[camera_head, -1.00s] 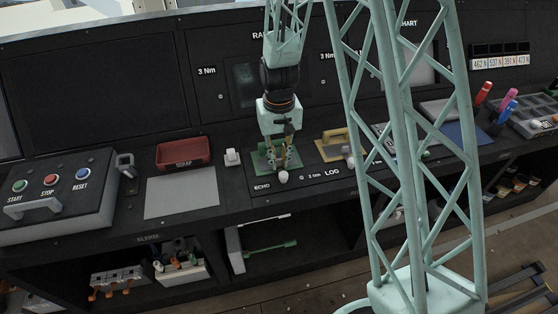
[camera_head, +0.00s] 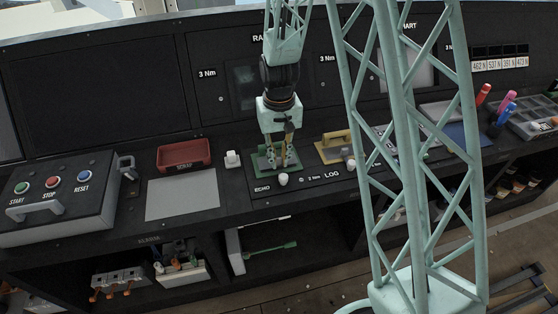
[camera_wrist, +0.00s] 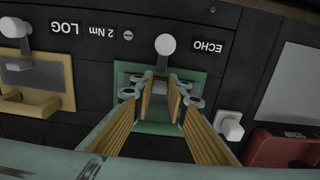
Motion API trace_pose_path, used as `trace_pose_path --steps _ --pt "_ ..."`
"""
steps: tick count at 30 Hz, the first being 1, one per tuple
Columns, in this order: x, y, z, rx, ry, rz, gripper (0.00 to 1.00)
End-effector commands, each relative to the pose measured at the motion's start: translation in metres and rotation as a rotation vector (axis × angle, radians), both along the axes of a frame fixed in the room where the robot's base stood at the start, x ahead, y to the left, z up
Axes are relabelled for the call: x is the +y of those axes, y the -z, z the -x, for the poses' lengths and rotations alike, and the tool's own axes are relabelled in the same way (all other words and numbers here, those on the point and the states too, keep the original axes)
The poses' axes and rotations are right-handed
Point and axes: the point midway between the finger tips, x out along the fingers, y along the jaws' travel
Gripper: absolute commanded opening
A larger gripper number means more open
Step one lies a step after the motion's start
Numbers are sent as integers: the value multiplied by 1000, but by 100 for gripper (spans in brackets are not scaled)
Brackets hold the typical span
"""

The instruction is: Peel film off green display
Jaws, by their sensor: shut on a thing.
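The green display (camera_head: 262,160) is a small green-framed unit on the console above the ECHO label, and it also shows in the wrist view (camera_wrist: 155,127). My gripper (camera_head: 277,164) is down over it, its fingers pointing at the panel. In the wrist view, the two padded fingers (camera_wrist: 163,84) stand over the middle of the green unit. They are shut on a part of it between them, mostly hidden by the pads. I cannot make out the clear film or its edge.
A white knob (camera_wrist: 165,44) sits close to the fingertips. A yellow display with a handle (camera_head: 333,145) stands to the right. A white switch (camera_head: 232,158), a red scrap tray (camera_head: 184,155) and a grey mat (camera_head: 182,195) lie left. The mat is clear.

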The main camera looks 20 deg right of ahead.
Motion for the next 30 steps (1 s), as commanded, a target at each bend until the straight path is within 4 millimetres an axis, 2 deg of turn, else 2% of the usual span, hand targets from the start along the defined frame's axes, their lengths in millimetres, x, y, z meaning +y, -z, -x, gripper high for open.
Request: trace_pose_path --steps 24,30 --pt "0 -40 0 0 0 0 4" --pt "0 -45 0 0 0 0 4"
